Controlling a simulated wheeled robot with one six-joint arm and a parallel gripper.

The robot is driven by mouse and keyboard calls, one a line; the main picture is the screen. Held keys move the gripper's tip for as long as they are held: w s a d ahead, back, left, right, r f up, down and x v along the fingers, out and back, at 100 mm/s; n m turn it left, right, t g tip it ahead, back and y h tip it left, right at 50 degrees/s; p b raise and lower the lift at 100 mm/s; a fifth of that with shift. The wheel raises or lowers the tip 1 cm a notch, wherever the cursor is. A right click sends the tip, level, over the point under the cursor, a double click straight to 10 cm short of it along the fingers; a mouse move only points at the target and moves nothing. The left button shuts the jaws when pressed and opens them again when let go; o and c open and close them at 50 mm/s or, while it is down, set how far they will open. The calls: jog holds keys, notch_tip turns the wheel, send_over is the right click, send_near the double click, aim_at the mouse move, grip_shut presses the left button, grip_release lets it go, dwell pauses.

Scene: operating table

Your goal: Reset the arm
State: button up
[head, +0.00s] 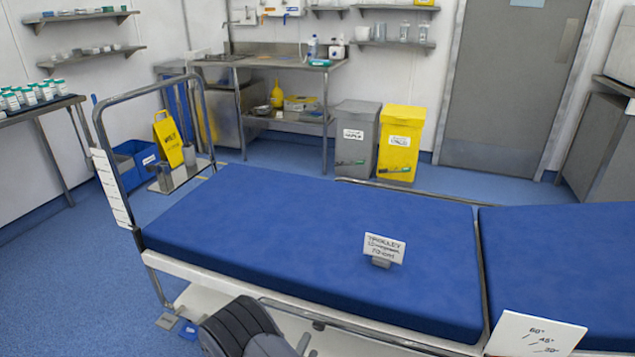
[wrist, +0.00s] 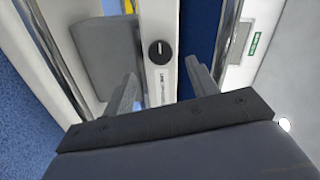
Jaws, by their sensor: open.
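My gripper (wrist: 162,88) shows in the wrist view with its two grey fingers spread apart. Nothing is held between them. Beyond the fingertips is a white panel with a round black knob (wrist: 160,52) and small printed text. I cannot tell whether the fingers touch the panel. In the head view, a dark grey part of my arm (head: 240,328) shows at the bottom edge, beside the near side of the trolley; the fingers are not visible there.
A trolley with a blue mattress (head: 300,240) fills the front. A small sign (head: 384,247) stands on it, and an angle card (head: 535,335) is at the lower right. Grey (head: 356,140) and yellow (head: 399,145) bins stand behind. Blue floor (head: 60,270) is clear at left.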

aim_at(319, 328)
jog(key=v, duration=0.5)
jog(key=b+x, duration=0.1)
jog(key=x, duration=1)
jog(key=m, duration=0.4)
jog(key=shift+m, duration=0.3)
jog(key=m, duration=0.4)
jog(key=shift+m, duration=0.4)
jog(key=m, duration=0.4)
jog(key=shift+m, duration=0.3)
jog(key=shift+m+p, duration=0.75)
jog(key=shift+m, duration=1.35)
jog(key=shift+s, duration=0.1)
